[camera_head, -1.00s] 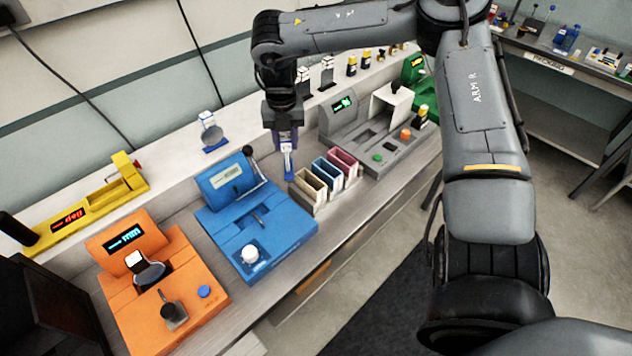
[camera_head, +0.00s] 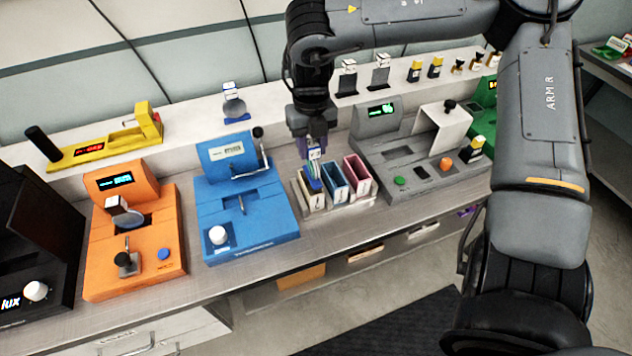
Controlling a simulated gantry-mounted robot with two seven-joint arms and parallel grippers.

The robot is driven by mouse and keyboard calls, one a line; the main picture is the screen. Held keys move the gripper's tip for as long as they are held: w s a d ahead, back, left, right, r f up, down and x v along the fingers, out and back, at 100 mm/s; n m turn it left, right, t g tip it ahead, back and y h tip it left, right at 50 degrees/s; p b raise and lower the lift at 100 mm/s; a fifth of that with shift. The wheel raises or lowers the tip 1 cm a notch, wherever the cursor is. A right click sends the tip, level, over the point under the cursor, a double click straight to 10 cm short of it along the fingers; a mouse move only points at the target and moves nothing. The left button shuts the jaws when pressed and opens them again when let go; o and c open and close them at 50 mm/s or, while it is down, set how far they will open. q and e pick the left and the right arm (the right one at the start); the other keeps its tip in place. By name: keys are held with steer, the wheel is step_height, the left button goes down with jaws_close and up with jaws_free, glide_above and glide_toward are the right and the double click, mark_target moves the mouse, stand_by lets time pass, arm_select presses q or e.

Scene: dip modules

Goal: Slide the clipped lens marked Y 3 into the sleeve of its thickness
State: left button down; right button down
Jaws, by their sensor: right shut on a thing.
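My right gripper (camera_head: 315,150) points down and is shut on a clipped lens (camera_head: 314,170), which has a white-topped clip and a blue lower part. It is over the cream sleeve (camera_head: 309,201), the leftmost of three open-topped sleeves. The lens's lower edge overlaps the sleeve mouth, and I cannot tell how far inside it is. The blue sleeve (camera_head: 336,184) and the pink sleeve (camera_head: 359,179) stand to the right. The mark on the held lens is too small to read. My left gripper is not in view.
A blue device (camera_head: 243,205) stands left of the sleeves and a grey device (camera_head: 425,150) right of them. An orange device (camera_head: 150,240) holds another clipped lens (camera_head: 125,214). Another lens (camera_head: 233,105) stands on the back shelf. Bare bench shows in front of the sleeves.

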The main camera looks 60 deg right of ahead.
mark_target(310, 175)
steer(key=f, duration=0.4)
steer(key=shift+w+a, duration=0.2)
steer(key=shift+w, duration=0.05)
steer(key=shift+s+d+f+b, duration=0.1)
steer(key=shift+f+b, duration=0.2)
step_height(310, 175, down, 3)
steer(key=shift+r+b, duration=0.15)
steer(key=shift+b, duration=0.15)
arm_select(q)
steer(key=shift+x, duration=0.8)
arm_select(e)
steer(key=shift+f, duration=0.4)
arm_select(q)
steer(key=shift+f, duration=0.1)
arm_select(e)
steer(key=shift+f, duration=0.2)
steer(key=c, duration=0.7)
jaws_free()
steer(key=shift+c, duration=0.2)
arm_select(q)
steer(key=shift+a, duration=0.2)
arm_select(e)
steer(key=shift+r, duration=0.1)
